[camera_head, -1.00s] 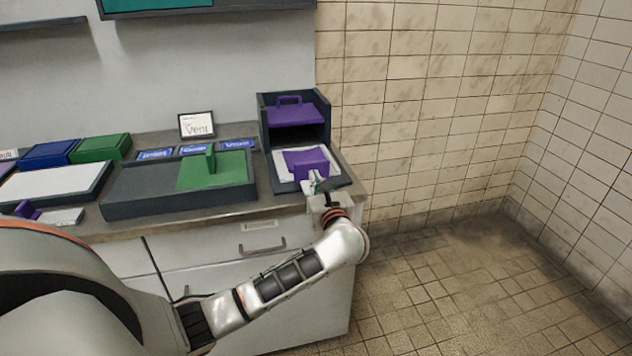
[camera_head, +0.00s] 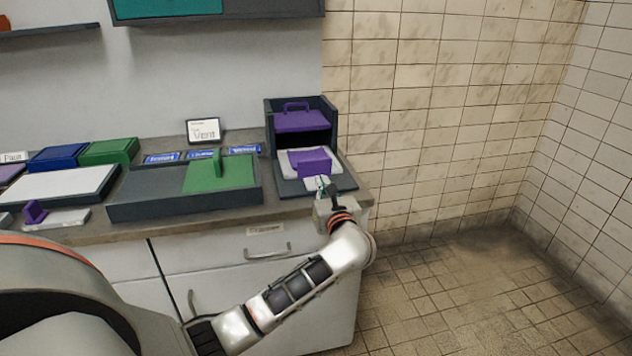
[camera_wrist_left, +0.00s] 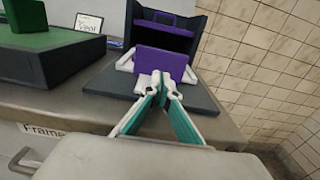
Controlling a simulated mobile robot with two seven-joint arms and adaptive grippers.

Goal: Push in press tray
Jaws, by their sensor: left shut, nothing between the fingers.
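The press (camera_head: 333,129) is a dark grey open-fronted box at the right end of the counter, with a purple handled plate (camera_head: 301,120) in its upper part. The press tray (camera_head: 296,158) is white with an upright purple block (camera_head: 311,163) on it. It sits partly inside the press and partly out on the dark base plate. My left gripper (camera_head: 322,184) is shut and empty, in front of the purple block. In the left wrist view its fingertips (camera_wrist_left: 163,84) are at the tray's near edge; I cannot tell if they touch. My right gripper is not in view.
A dark tray with a green handled block (camera_head: 207,172) stands to the left on the counter (camera_head: 141,228). Blue labels and a small sign (camera_head: 203,131) are behind it. A white board (camera_head: 62,186) and coloured boxes lie further left. The tiled floor at right is clear.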

